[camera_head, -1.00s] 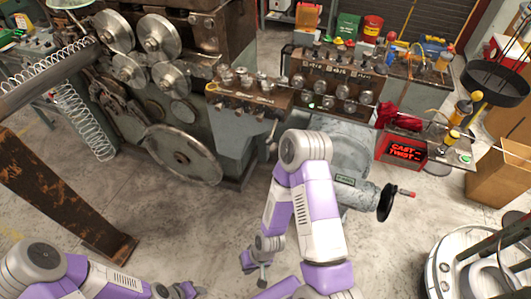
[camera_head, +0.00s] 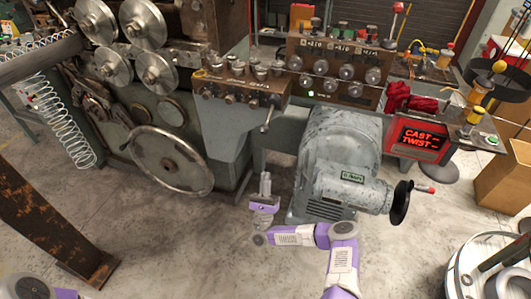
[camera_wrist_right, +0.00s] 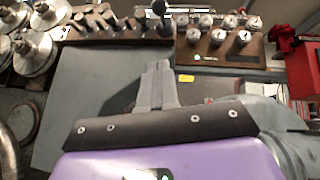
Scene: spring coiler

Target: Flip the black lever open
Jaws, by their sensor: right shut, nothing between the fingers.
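My right gripper (camera_head: 265,184) is low in front of the grey machine, with its fingers pointing up and closed together. Nothing is between them. In the right wrist view the closed grey fingers (camera_wrist_right: 157,82) point toward the control panels. A small lever (camera_head: 268,118) sticks out at the right end of the brown control panel, above and apart from the gripper; its colour is hard to tell. In the right wrist view a black-tipped lever (camera_wrist_right: 158,9) shows at the top, beyond the fingertips. I cannot tell for sure which is the black lever. My left gripper is out of view.
The grey motor housing (camera_head: 340,150) stands right of my right gripper, with a black handwheel (camera_head: 401,203) at its side. A large metal wheel (camera_head: 170,160) is to the left. A red "CAST TWIST" display (camera_head: 420,138) is at the right. Bare floor (camera_head: 180,240) lies in front.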

